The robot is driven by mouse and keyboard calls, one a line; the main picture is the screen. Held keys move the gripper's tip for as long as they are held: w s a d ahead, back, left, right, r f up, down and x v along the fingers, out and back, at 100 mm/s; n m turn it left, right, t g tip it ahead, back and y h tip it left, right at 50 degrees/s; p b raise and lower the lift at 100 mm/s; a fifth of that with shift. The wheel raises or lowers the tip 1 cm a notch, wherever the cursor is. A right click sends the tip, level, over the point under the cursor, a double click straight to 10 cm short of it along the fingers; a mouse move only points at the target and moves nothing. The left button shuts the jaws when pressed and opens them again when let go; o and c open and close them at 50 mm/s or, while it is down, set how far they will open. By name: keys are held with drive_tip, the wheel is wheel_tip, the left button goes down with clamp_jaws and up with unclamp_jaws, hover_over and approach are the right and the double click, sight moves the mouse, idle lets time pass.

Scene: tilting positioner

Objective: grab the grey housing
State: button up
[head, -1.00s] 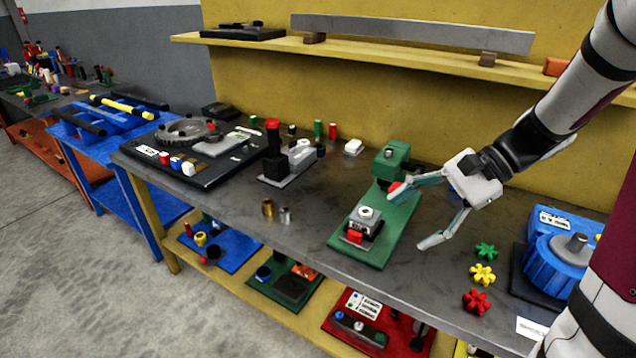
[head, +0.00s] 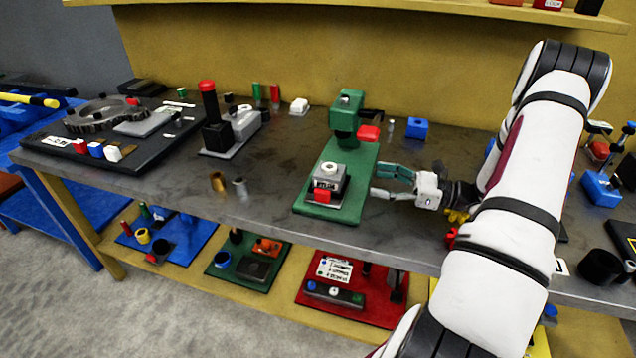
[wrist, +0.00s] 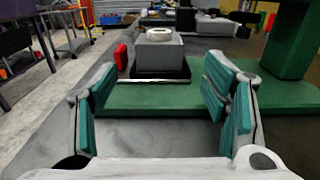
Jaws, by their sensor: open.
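The grey housing (head: 327,184) is a small block with a white ring on top. It sits on the front part of a green fixture base (head: 325,213), with a red part (head: 322,196) at its front. My gripper (head: 379,182) is open and empty, just right of the housing, with its fingers pointing left towards it. In the wrist view the housing (wrist: 160,58) is ahead, between and beyond the two open fingers (wrist: 165,105), apart from them. The red part (wrist: 121,56) shows at its left there.
The green fixture's upright post (head: 345,118) with a red knob (head: 369,133) stands behind the housing; it shows at the right in the wrist view (wrist: 289,40). Brass (head: 218,181) and silver (head: 240,187) cylinders stand to the left. A blue block (head: 417,128) lies behind.

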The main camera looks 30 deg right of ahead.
sight(338, 172)
drive_tip(key=x, duration=0.7)
drive_tip(key=shift+a+r+p, duration=0.1)
drive_tip(key=shift+p, duration=0.25)
drive_tip(key=shift+p+x, duration=0.35)
drive_tip(key=shift+x, duration=2.85)
drive_tip(key=c, duration=1.5)
clamp_jaws()
